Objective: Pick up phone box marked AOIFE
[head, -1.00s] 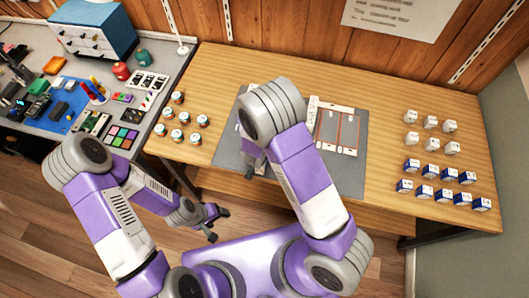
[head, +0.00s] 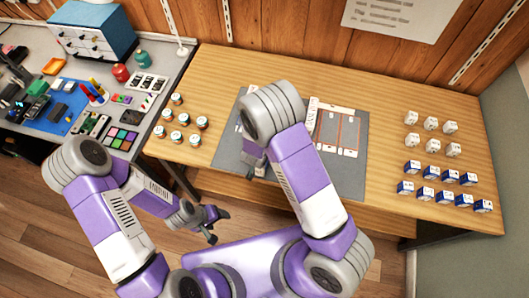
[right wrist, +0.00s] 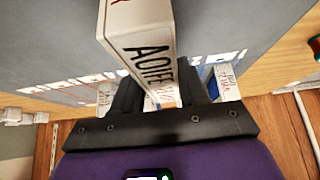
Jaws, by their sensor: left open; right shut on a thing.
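The white phone box marked AOIFE (right wrist: 142,42) shows large in the right wrist view, with its dark lettering along the side. My right gripper (right wrist: 158,82) is shut on it, with one dark finger on each side. Whether the box touches the mat below cannot be told. In the head view my right arm hides the box and most of the right gripper, over the grey mat (head: 228,152). My left gripper (head: 217,226) is open and empty, in front of the table and apart from everything on it.
Several small jars (head: 184,118) stand left of the mat. Rows of small white boxes (head: 432,146) and blue-and-white boxes (head: 447,197) stand at the right. The wooden table (head: 385,90) is clear between.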

